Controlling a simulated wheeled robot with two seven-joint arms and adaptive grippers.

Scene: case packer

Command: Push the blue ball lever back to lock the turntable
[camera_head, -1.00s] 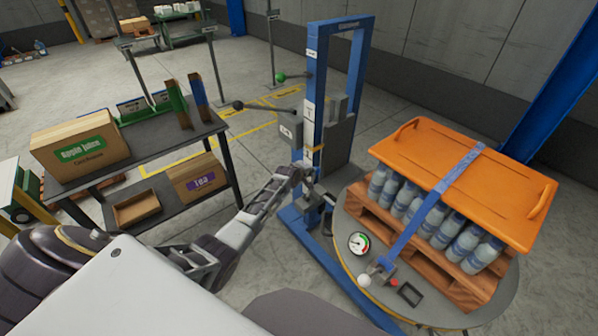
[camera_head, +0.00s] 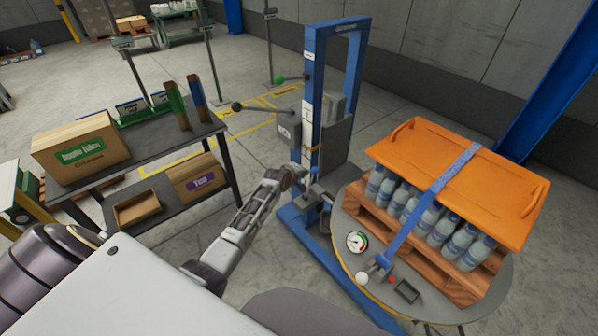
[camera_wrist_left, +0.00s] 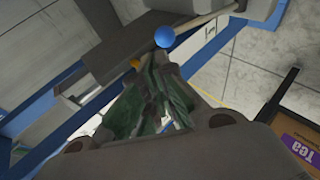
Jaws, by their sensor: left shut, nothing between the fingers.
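The blue ball (camera_wrist_left: 165,37) on a pale lever rod (camera_wrist_left: 205,19) shows near the top middle of the left wrist view. My left gripper (camera_wrist_left: 155,78) is shut and empty, with its fingertips just below the ball in that picture; I cannot tell whether they touch it. In the head view the left gripper (camera_head: 296,176) is at the lower front of the blue mast (camera_head: 314,85), and the ball cannot be made out there. The grey round turntable (camera_head: 490,300) stands to the right of the mast. My right gripper is not in view.
A pallet (camera_head: 450,285) of bottles under an orange cover (camera_head: 460,180) stands on the turntable. A gauge (camera_head: 357,242) and a white ball (camera_head: 361,278) are near its front edge. A shelf table (camera_head: 165,150) with boxes stands left. Open floor lies between.

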